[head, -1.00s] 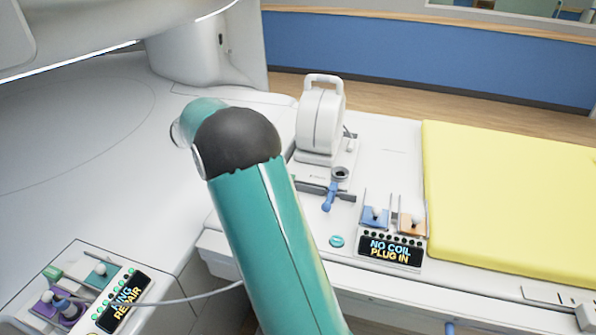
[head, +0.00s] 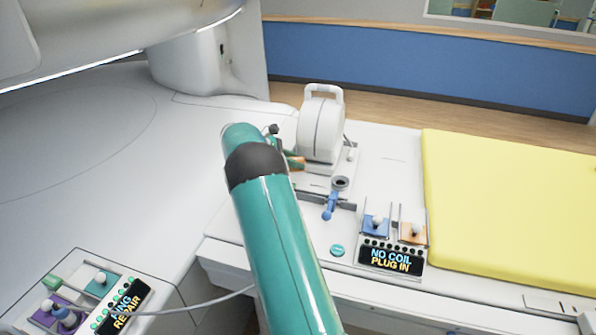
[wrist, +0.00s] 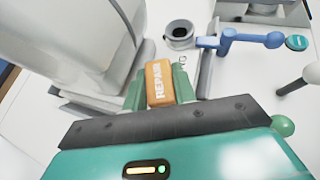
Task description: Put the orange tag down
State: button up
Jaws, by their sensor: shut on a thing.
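The orange tag (wrist: 158,83), lettered REPAIR, is between the green fingers of my gripper (wrist: 159,90) in the wrist view. My gripper is shut on it. In the head view a sliver of the orange tag (head: 295,162) shows beside the white coil housing, just past the end of my teal arm. Most of my gripper is hidden behind the arm there. The tag appears to be over the white table top (head: 375,160), left of the coil; I cannot tell if it touches anything.
A white coil with a handle (head: 322,130) stands close right of the tag. A dark-rimmed socket (head: 340,183) and a blue lever (head: 330,205) lie nearer. A NO COIL PLUG IN panel (head: 390,258) and a yellow pad (head: 510,200) are right. A REPAIR panel (head: 122,307) is front left.

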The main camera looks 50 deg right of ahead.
aim_at(298, 180)
jog(key=shift+d+f, duration=0.45)
jog(key=shift+f, duration=0.1)
jog(key=shift+d+f, duration=0.2)
jog(key=shift+f, duration=1.55)
jog(key=shift+f, duration=0.1)
jog(key=o, duration=0.7)
